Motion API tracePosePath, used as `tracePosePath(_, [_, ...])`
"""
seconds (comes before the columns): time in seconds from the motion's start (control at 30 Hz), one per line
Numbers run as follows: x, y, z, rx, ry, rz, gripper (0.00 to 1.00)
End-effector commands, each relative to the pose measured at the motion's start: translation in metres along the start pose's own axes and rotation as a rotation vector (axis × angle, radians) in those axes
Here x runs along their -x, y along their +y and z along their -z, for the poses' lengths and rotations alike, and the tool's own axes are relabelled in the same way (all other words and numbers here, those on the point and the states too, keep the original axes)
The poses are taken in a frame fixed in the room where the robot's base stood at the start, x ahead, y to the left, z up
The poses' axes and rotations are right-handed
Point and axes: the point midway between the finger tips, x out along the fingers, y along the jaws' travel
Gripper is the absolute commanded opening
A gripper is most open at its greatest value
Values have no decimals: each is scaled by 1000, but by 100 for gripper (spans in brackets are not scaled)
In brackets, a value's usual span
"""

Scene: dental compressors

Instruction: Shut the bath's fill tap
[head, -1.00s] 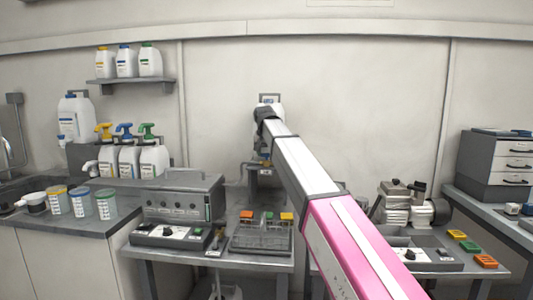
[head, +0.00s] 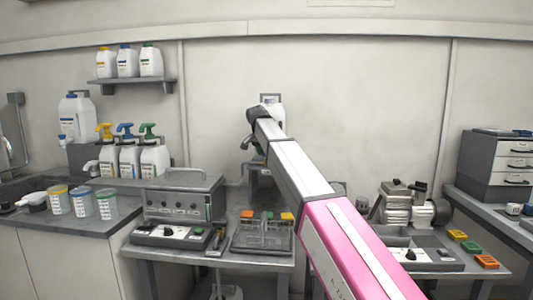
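The bath looks to be the grey metal box (head: 180,199) with a row of dark knobs on its front, on the left part of the middle bench. I cannot clearly make out its fill tap. A thin pipe or hose (head: 241,178) shows to the right of the box, partly behind my arm. My gripper (head: 247,143) is at the far end of my arm, above and to the right of the box, pointing down. It is small and dark, and its fingers cannot be told apart.
A white container (head: 270,104) stands behind my arm's end. A rack with coloured blocks (head: 262,234) and a switch panel (head: 171,235) are on the bench front. Pump bottles (head: 128,155) and cups (head: 82,201) stand left; a compressor (head: 405,205) stands right.

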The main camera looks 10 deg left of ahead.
Motion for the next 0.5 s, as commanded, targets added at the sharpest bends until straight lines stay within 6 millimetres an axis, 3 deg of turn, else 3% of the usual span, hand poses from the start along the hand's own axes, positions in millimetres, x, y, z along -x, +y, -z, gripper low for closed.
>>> tracePosePath(0.37, [0, 0, 0, -4, -1, -2, 32])
tracePosePath(0.4, [0, 0, 0, -4, -1, -2, 62])
tracePosePath(0.47, [0, 0, 0, -4, -1, -2, 81])
tracePosePath(0.5, [0, 0, 0, -4, -1, -1, 81])
